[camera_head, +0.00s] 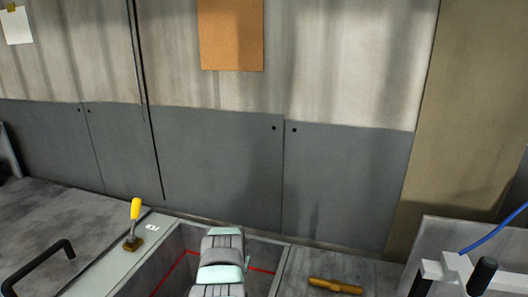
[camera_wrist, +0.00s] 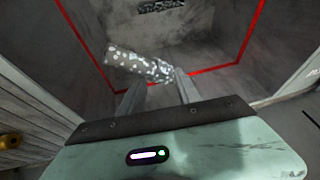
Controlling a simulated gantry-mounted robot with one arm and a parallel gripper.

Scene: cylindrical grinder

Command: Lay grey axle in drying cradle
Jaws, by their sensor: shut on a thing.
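My gripper (camera_wrist: 158,76) shows in the wrist view with its two fingers reaching up from the pale green palm. It is shut on the grey axle (camera_wrist: 136,62), a short speckled grey cylinder lying crosswise at the fingertips, with its left end sticking out beyond them. In the head view my arm reaches down into a grey recess with a red line around it, and the gripper's fingers and the axle are out of sight there. I cannot make out the drying cradle for certain in either view.
The recess wall (camera_head: 174,253) surrounds my arm. A yellow-handled lever (camera_head: 135,212) stands on its left ledge, with a black handle (camera_head: 40,266) farther left. A brass-coloured bar (camera_head: 335,286) lies right of the recess. A white bracket (camera_head: 446,271) and blue hose (camera_head: 494,229) are far right.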

